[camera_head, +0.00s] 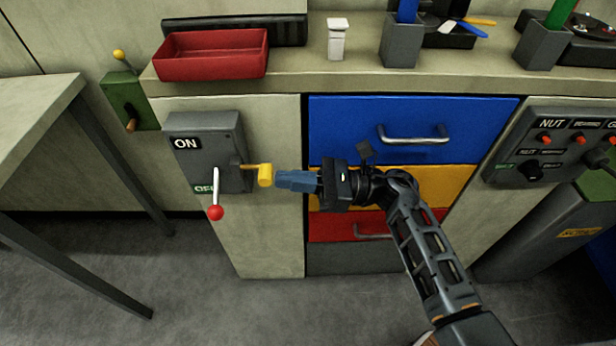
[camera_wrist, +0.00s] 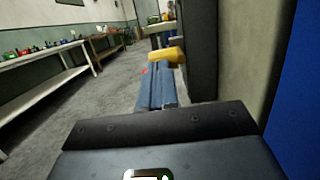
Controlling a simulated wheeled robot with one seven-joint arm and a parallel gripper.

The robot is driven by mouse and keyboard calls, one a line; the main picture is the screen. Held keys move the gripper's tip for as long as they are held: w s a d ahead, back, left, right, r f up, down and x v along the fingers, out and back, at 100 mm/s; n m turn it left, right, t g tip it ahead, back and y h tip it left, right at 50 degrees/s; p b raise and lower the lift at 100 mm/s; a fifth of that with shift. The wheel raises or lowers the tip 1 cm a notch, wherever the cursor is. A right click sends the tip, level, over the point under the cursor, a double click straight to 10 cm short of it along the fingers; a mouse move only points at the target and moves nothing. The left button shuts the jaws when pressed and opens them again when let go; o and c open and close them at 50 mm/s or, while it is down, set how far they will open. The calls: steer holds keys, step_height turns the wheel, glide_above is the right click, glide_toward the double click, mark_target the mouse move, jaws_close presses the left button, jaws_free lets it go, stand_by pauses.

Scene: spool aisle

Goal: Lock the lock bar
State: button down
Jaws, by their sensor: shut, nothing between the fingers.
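A grey switch box (camera_head: 208,140) with ON and OFF labels is on the cabinet front. A short bar with a yellow end (camera_head: 264,175) sticks out of its right side and looks like the lock bar. The yellow end also shows in the wrist view (camera_wrist: 166,57), just beyond my fingertips. A lever with a red ball (camera_head: 215,212) hangs down on the box, by the OFF label. My gripper (camera_head: 281,180) is shut and empty, its blue fingers pointing left at the yellow end. I cannot tell whether they touch it.
Blue, yellow and red drawers with handles (camera_head: 413,139) are behind my arm. A red tray (camera_head: 211,55) stands on the counter above the box. A green box (camera_head: 126,100) with a yellow-ball lever is farther left. A table (camera_head: 38,110) stands at left, with open floor beside it.

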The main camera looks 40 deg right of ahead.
mark_target(268, 181)
stand_by(0.3)
steer(key=w+a+b, duration=0.2)
steer(key=shift+a+f, duration=0.15)
steer(key=shift+a, duration=0.2)
steer(key=shift+w+a+r, duration=0.2)
steer(key=shift+w+a, duration=0.05)
steer(key=shift+a, duration=0.15)
steer(key=shift+f, duration=0.1)
